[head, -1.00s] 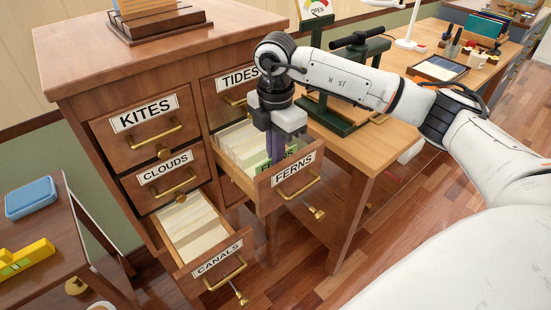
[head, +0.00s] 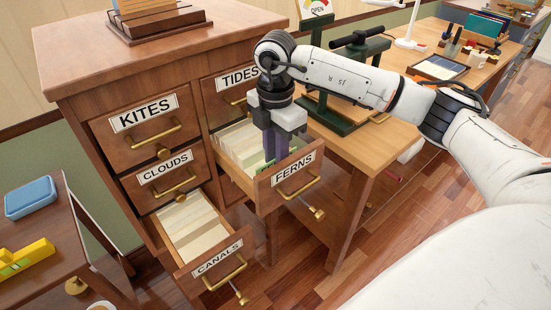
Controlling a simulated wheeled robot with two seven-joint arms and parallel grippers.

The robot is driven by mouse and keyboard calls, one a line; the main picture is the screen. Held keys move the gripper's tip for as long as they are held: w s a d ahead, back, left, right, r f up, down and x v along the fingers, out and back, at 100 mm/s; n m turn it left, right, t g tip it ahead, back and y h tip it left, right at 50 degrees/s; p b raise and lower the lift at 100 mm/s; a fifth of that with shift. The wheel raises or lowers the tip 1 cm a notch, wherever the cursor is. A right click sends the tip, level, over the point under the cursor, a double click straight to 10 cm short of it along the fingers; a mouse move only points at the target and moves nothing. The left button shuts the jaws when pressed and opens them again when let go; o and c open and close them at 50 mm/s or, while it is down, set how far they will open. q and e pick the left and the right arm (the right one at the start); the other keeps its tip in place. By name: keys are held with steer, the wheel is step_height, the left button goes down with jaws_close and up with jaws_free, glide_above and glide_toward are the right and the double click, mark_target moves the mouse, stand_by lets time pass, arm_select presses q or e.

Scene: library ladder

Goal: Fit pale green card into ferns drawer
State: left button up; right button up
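The ferns drawer (head: 293,171) is pulled out of the cabinet's right column, with rows of cream cards inside. My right gripper (head: 275,160) points down into this drawer, just behind its labelled front. Its two dark purple fingers show side by side and look slightly apart, so it appears open. A small piece of the pale green card (head: 262,167) shows low in the drawer, left of the fingers and among the cream cards. The rest of the card is hidden by the fingers and drawer front. My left gripper is not in view.
The canals drawer (head: 219,262) also stands open, lower left. The kites (head: 147,122), clouds (head: 167,176) and tides (head: 237,85) drawers are shut. A desk with a dark green press (head: 335,112) stands close on the right.

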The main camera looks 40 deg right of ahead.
step_height(320, 180, up, 11)
stand_by(0.3)
stand_by(0.5)
